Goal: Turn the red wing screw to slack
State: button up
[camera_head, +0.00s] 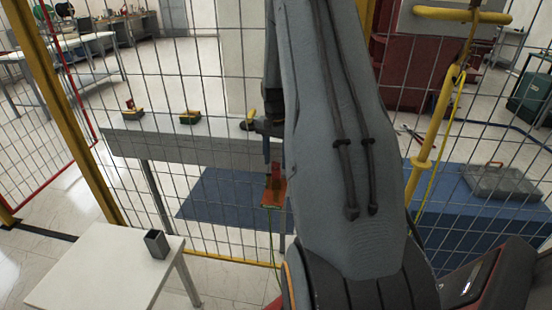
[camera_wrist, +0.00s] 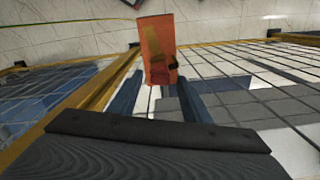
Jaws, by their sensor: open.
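An orange-red plate-like piece (camera_head: 275,188) hangs below my gripper (camera_head: 270,160) in the head view, with a thin green cable running down from it. In the wrist view the orange piece (camera_wrist: 155,35) stands just beyond the fingertips of my gripper (camera_wrist: 158,84). A small darker red part (camera_wrist: 160,72), possibly the red wing screw, is at its lower end, roughly between the two dark blue fingers. The fingers are apart and I see nothing held. Whether they touch the red part cannot be told. My own arm hides much of the head view's middle.
A wire-mesh fence with yellow posts (camera_head: 437,130) stands around my arm. A grey bench (camera_head: 150,135) carries small yellow-and-red pieces (camera_head: 190,117). A white table (camera_head: 100,260) with a grey square tube (camera_head: 156,243) is at lower left.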

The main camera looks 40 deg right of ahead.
aim_at(276, 163)
jog(key=c, duration=1.1)
jog(key=shift+o, duration=0.2)
jog(key=n, duration=0.5)
jog(key=shift+n, duration=0.3)
jog(key=o, duration=1.1)
jog(key=shift+c, duration=0.2)
jog(key=shift+r, duration=0.1)
jog(key=shift+r+b, duration=1.15)
jog(key=shift+r, duration=2.7)
jog(key=shift+a, duration=0.1)
